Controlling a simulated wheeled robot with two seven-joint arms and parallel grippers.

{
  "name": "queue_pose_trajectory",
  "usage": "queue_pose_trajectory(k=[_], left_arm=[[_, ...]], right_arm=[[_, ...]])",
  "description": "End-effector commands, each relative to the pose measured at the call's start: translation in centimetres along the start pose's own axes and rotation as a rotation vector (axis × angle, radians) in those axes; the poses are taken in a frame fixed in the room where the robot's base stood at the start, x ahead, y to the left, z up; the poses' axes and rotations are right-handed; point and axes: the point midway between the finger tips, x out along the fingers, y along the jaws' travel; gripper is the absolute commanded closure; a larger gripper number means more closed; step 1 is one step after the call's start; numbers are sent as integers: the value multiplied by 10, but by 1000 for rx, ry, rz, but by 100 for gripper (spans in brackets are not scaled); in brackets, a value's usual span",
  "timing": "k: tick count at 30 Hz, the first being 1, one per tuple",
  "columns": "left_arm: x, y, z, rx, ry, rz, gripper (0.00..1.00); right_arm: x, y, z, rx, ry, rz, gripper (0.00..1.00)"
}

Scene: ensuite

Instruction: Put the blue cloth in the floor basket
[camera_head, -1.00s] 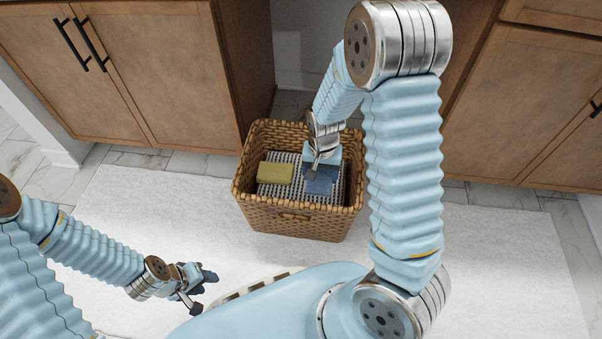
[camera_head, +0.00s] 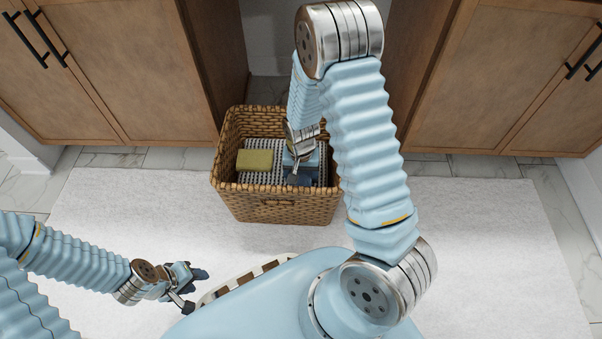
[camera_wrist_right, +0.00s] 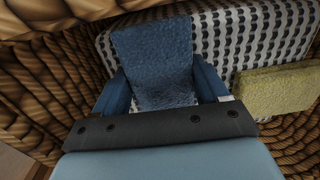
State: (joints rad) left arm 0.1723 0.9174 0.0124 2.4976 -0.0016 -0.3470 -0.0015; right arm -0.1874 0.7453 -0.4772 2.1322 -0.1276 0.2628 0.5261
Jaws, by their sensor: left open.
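The blue cloth (camera_wrist_right: 155,60) lies inside the woven floor basket (camera_head: 277,208), on a black-and-white patterned cloth, as the right wrist view shows. My right gripper (camera_head: 299,179) is down inside the basket. In the right wrist view its two blue fingers stand apart, one on each side of the blue cloth's near end, with patterned cloth visible between them. In the head view the gripper and arm hide most of the blue cloth. My left gripper (camera_head: 194,290) is open and empty above the rug, at lower left.
A yellow-green folded cloth (camera_head: 255,160) lies in the basket, left of my right gripper; it also shows in the right wrist view (camera_wrist_right: 275,88). The patterned cloth (camera_wrist_right: 225,40) lies underneath. Wooden cabinets (camera_head: 110,70) flank the basket behind. The white rug (camera_head: 480,240) is clear at right.

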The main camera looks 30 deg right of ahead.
Motion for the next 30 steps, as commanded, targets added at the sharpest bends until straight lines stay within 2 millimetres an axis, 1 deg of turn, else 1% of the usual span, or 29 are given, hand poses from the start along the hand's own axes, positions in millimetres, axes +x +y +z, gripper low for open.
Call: queue_pose_trajectory(k=[1,3,4,11,14,17,24,27,30], left_arm=[[0,0,0,0,0,0,57],[0,0,0,0,0,0,57],[0,0,0,0,0,0,57],[-1,0,0,0,0,0,57],[-5,2,0,0,0,0,57],[-9,3,0,0,-2,0,57],[-25,9,1,1,-5,0,57],[-30,10,0,0,-2,-2,57],[-33,11,0,0,-1,-3,57]], right_arm=[[0,0,0,0,0,0,15],[0,0,0,0,0,0,4],[0,0,0,0,0,0,3],[-1,0,0,0,0,0,3],[-7,0,0,0,1,-1,3],[-22,-1,-1,0,4,-2,3],[-79,-1,-1,0,4,-3,3],[-99,-1,0,1,3,-3,3],[-113,-1,0,-1,2,-2,3]])
